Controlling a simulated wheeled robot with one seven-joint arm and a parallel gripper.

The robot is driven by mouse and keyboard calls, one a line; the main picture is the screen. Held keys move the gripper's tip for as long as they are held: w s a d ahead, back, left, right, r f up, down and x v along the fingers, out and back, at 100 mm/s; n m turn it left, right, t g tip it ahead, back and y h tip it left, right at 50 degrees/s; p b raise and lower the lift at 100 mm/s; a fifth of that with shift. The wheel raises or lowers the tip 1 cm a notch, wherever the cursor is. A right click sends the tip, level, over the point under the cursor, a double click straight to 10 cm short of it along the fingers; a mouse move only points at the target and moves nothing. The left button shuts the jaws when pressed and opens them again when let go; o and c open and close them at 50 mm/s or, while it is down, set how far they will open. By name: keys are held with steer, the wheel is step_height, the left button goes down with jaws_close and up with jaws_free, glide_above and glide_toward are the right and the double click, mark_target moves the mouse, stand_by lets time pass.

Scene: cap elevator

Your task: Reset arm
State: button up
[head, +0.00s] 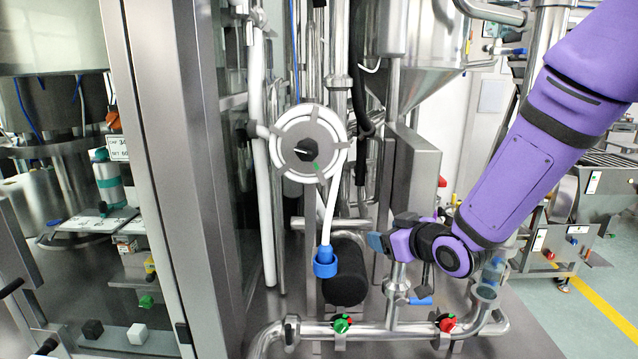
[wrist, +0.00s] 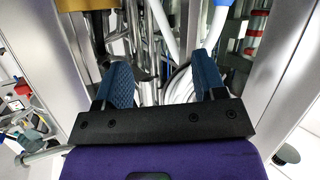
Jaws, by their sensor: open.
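My purple arm reaches in from the upper right in the head view. My gripper (head: 378,243) is near the middle, in front of the steel pipes and a grey box. In the wrist view my gripper (wrist: 165,75) shows two blue textured fingers spread apart, with nothing between them. White hose and steel pipes show behind the fingers. In the head view the gripper is seen from the side and its finger gap is hidden.
A round white and steel wheel (head: 309,144) stands left of my gripper, with a white hose (head: 328,215) ending in a blue cap (head: 325,262). A steel pipe with a green valve knob (head: 342,323) and a red one (head: 446,322) runs below. A glass cabinet (head: 75,200) fills the left.

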steer(key=s+d+r+m+g+h, duration=0.1)
steer(key=s+d+r+m+h, duration=0.1)
steer(key=s+d+r+h, duration=0.35)
steer(key=s+d+r+m+g, duration=0.2)
steer(key=s+d+r+g, duration=0.1)
steer(key=s, duration=0.8)
steer(key=s+d+r+m+g+h, duration=0.1)
steer(key=s+d+r+m+g, duration=0.2)
steer(key=s, duration=0.9)
steer(key=d+r, duration=0.3)
steer(key=d, duration=0.1)
steer(key=shift+o, duration=0.2)
